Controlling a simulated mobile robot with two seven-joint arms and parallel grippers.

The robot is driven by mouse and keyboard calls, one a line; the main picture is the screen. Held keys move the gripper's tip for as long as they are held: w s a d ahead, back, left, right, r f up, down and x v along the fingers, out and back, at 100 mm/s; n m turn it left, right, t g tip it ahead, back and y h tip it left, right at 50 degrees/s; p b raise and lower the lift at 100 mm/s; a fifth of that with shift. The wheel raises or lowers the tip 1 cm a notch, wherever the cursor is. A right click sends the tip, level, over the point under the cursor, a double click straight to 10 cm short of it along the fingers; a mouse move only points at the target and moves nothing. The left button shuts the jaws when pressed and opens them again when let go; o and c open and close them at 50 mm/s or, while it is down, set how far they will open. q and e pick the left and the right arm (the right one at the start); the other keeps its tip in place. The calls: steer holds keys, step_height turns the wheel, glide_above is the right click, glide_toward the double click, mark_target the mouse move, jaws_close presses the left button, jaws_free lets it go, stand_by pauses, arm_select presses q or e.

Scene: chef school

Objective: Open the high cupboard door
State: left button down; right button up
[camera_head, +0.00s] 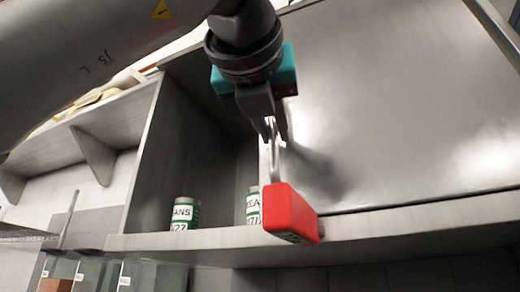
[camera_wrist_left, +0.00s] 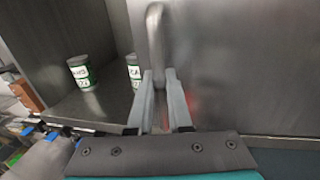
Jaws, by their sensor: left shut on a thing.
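The high cupboard door (camera_head: 400,105) is a large shiny metal panel filling the right of the head view. It also fills the right of the left wrist view (camera_wrist_left: 240,65). A silver bar handle (camera_wrist_left: 155,35) stands upright near its left edge and shows partly in the head view (camera_head: 273,165). My left gripper (camera_head: 270,130), with a teal body, has its fingers around the handle, shut on it; they show in the left wrist view (camera_wrist_left: 160,100). My right gripper is in neither view.
Left of the door an open cupboard compartment holds a labelled can (camera_head: 183,213) and a second can (camera_head: 253,205), partly hidden. A red block (camera_head: 290,212) is just below the handle; its support is unclear. The cupboard's bottom ledge (camera_head: 410,218) runs beneath.

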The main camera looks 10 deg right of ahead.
arm_select(q)
steer(key=shift+r, duration=0.1)
steer(key=c, duration=1.1)
jaws_free()
steer(key=shift+s, duration=0.1)
steer(key=b+v, duration=0.2)
steer(key=v, duration=1.3)
steer(key=shift+s+a, duration=0.1)
